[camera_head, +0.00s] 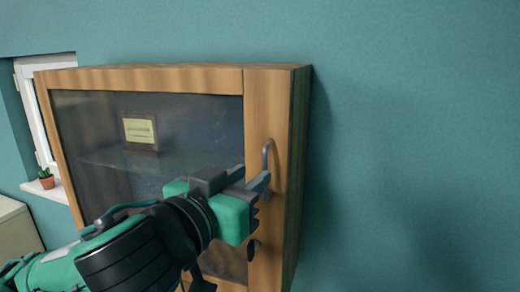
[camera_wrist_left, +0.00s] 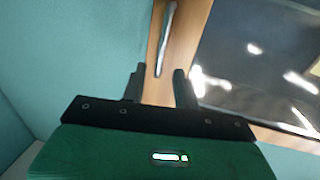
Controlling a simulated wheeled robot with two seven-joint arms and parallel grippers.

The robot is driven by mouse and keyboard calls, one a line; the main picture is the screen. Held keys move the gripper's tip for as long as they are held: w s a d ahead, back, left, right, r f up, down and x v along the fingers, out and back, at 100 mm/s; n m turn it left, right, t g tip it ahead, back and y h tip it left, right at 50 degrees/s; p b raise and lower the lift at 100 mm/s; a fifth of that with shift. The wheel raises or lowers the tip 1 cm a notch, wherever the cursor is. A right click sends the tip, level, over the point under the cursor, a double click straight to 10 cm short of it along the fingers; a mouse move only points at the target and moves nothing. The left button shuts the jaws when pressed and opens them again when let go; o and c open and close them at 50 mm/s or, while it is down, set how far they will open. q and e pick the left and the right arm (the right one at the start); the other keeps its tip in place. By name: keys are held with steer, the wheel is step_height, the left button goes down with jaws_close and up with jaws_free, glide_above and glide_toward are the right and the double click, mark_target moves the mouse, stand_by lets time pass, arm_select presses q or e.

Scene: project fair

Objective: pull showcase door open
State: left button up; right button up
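The showcase (camera_head: 300,150) is a wooden cabinet against the wall, with a wood-framed glass door (camera_head: 195,110) that looks shut. Its grey vertical bar handle (camera_head: 267,158) is on the right side of the door frame. In the left wrist view the handle (camera_wrist_left: 165,38) stands ahead of the fingertips, in line with the gap between them. My left gripper (camera_head: 254,178) is open in front of the frame, close to the handle; it also shows in the left wrist view (camera_wrist_left: 157,80), its fingers apart with nothing between them. Whether it touches the handle cannot be told. My right gripper is out of view.
A framed card (camera_head: 140,131) stands inside behind the glass. A potted cactus (camera_head: 46,178) sits on the window sill at the left, above a pale cabinet (camera_head: 15,228). The wall (camera_head: 420,150) right of the showcase is bare.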

mark_target(264, 167)
arm_select(q)
steer(key=shift+p+x, duration=0.85)
steer(key=shift+x, duration=1.35)
jaws_close()
